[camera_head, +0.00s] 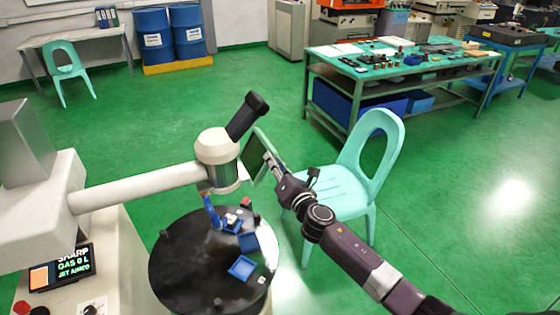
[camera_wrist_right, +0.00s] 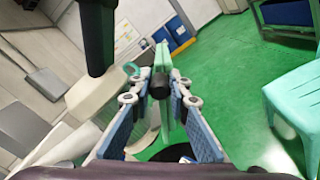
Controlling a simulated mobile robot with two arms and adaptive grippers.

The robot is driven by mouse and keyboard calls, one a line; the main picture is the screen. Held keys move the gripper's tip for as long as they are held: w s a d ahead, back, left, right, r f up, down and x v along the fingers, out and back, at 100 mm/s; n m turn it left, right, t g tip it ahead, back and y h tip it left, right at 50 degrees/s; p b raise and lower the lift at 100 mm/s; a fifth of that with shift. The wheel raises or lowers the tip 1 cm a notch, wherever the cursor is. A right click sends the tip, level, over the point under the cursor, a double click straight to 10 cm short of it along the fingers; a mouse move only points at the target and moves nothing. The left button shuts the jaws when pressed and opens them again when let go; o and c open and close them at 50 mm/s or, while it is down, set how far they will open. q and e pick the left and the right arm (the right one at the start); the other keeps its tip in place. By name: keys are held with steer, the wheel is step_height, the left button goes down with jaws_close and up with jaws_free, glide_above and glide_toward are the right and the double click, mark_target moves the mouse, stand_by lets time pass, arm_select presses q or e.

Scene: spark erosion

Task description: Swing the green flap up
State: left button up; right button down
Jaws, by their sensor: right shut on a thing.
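The green flap (camera_head: 256,152) is a dark panel with a pale green rim, beside the machine's white and green head. It stands tilted, its upper end leaning left in the head view. In the right wrist view the flap (camera_wrist_right: 163,58) shows nearly edge-on as a thin green plate. My right gripper (camera_head: 271,161) reaches it from the right. In the wrist view the gripper (camera_wrist_right: 160,88) has its fingers closed around a dark round knob at the flap, and is shut on it. My left gripper is in neither view.
The machine head (camera_head: 218,146) with its black eyepiece (camera_head: 248,115) is close left of the flap. A black round table (camera_head: 180,265) with blue parts lies below. A turquoise chair (camera_head: 345,190) stands just right, beneath my right arm. Open green floor lies behind.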

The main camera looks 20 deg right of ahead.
steer(key=shift+a+r+n+p, duration=0.3)
steer(key=shift+a+r+n, duration=0.05)
steer(key=shift+a+n, duration=0.35)
steer(key=c, duration=1.8)
jaws_free()
steer(key=s, duration=1.2)
steer(key=shift+d, duration=0.2)
steer(key=shift+f, duration=0.1)
